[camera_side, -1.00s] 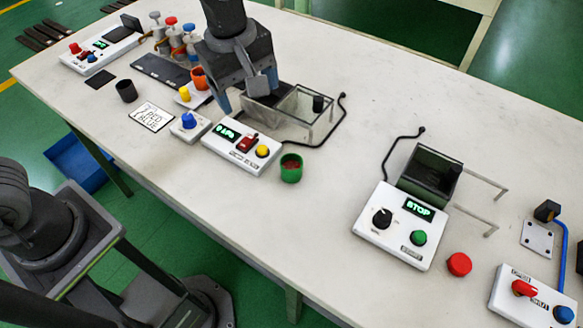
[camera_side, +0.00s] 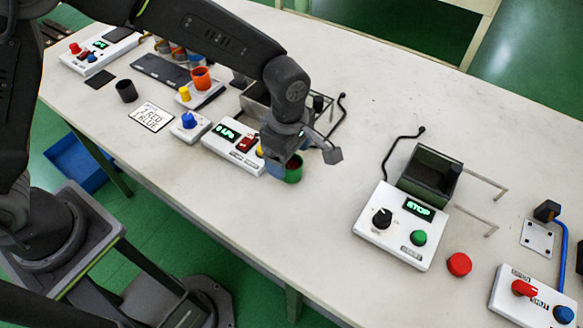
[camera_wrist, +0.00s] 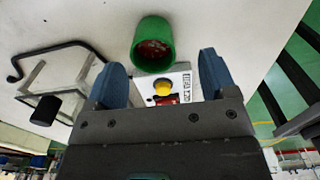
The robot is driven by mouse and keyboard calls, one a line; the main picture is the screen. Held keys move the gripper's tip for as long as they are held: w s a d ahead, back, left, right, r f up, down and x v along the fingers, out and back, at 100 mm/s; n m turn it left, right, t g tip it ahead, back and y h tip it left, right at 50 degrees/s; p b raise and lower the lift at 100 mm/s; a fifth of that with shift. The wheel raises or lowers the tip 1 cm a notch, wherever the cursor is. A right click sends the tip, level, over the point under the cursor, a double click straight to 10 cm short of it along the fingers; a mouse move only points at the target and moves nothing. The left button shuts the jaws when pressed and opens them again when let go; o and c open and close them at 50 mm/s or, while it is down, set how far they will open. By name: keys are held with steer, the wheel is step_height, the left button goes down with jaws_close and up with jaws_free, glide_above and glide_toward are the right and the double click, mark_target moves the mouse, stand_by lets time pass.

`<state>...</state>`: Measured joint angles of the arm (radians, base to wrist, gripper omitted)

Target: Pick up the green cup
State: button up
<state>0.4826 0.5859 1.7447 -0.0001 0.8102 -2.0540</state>
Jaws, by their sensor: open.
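The green cup (camera_side: 294,172) stands upright on the white table, in front of and to the right of the control box with the yellow button. It has something reddish inside. My gripper (camera_side: 283,170) is right beside it and hides its left part in the side view. In the wrist view the green cup (camera_wrist: 153,44) shows ahead, centred between my two blue fingertips and beyond them. My gripper (camera_wrist: 169,70) is open, with nothing between its fingers.
The control box (camera_side: 230,145) with a lit display is close to my gripper. A metal frame with a black knob (camera_side: 318,103) and a black cable (camera_side: 341,110) are behind. The table right of the green cup is clear up to the STOP box (camera_side: 402,225).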

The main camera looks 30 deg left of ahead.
mark_target(292, 168)
steer(key=f, duration=0.5)
steer(key=shift+w+d+f, duration=0.1)
steer(key=shift+w, duration=0.25)
steer(key=c, duration=1)
